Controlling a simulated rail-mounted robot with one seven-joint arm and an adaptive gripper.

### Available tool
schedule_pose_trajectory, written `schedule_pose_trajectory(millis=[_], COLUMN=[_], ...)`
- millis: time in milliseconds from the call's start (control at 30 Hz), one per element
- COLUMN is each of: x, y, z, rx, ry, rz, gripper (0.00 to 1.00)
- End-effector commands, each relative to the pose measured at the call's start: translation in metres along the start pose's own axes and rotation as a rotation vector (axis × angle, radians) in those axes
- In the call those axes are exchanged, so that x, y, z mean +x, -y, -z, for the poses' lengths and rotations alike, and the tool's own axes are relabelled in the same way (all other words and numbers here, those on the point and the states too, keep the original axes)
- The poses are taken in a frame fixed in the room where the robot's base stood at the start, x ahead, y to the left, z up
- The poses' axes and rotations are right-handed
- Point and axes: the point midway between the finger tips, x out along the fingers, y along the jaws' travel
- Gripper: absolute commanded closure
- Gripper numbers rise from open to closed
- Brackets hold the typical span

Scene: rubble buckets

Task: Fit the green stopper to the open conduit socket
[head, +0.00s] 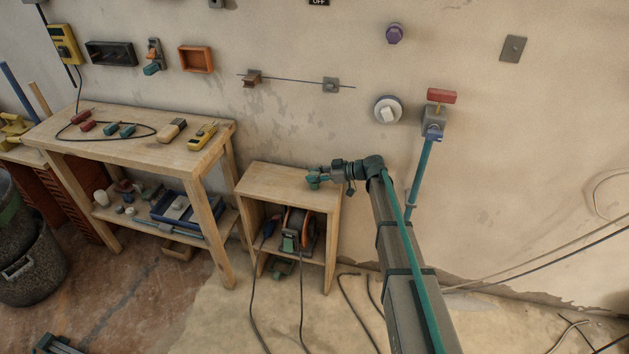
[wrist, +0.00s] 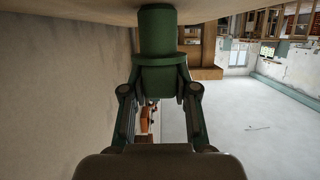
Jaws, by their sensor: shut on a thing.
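I cannot pick out the open conduit socket for sure in either view.
On the wall are a round white fitting (head: 388,110), a purple knob (head: 395,33) and a red-handled valve (head: 440,97) on a teal pipe. The wall between is mostly clear.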

Motion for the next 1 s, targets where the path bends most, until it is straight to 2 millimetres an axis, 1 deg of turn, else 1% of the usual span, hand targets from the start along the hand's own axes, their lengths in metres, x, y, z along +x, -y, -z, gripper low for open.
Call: schedule_pose_trajectory(millis=[267,433,567,667,767,1000], x=[0.000,-0.002,-0.005,-0.010,-0.021,-0.058], y=[0.000,0.000,0.000,0.000,0.013,0.051], z=[0.000,0.005,0.014,0.027,0.039,0.079], rx=[0.000,0.000,-0.001,-0.002,-0.002,-0.003], ry=[0.000,0.000,-0.001,-0.001,-0.001,0.000], rz=[0.000,0.000,0.000,0.000,-0.001,-0.002], gripper=[1.00,1.00,1.00,1.00,1.00,1.00])
